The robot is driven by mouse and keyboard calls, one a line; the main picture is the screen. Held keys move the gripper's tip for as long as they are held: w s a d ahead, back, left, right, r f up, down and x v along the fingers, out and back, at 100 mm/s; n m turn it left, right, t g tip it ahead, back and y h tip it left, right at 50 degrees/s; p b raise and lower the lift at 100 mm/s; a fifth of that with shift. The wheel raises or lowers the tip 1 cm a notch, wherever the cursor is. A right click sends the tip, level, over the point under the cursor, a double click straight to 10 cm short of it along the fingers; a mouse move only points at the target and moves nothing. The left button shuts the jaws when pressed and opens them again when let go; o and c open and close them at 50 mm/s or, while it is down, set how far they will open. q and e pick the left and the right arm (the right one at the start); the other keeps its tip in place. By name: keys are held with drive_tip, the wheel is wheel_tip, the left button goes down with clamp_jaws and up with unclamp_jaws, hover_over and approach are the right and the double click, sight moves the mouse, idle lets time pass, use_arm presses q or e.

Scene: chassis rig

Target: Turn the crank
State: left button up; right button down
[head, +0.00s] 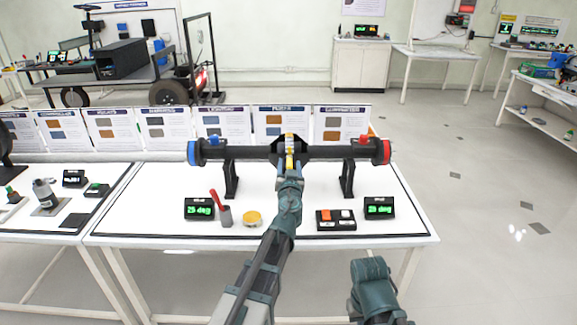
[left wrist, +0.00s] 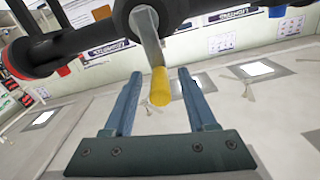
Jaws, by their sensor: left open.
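The crank is a light metal arm (left wrist: 146,38) with a yellow handle (left wrist: 160,87), set at the middle of a black horizontal shaft (head: 248,152). In the head view the yellow handle (head: 290,152) faces me. My left gripper (head: 290,172) is in front of it, partly hiding the crank. In the left wrist view my left gripper (left wrist: 158,73) is open, and the yellow handle appears between its two fingers with gaps on both sides. I cannot tell whether a finger touches it. Part of my right arm shows at the bottom; its fingers do not show.
The shaft has a blue end (head: 192,152) and a red end (head: 385,151) and stands on black supports over a white table (head: 150,215). Two green displays (head: 199,209), a yellow round item (head: 252,218), a red-handled tool in a cup (head: 224,214) and a button box (head: 336,220) are nearby.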

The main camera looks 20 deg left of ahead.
use_arm(q)
drive_tip(key=shift+c, duration=0.4)
clamp_jaws()
idle(0.9)
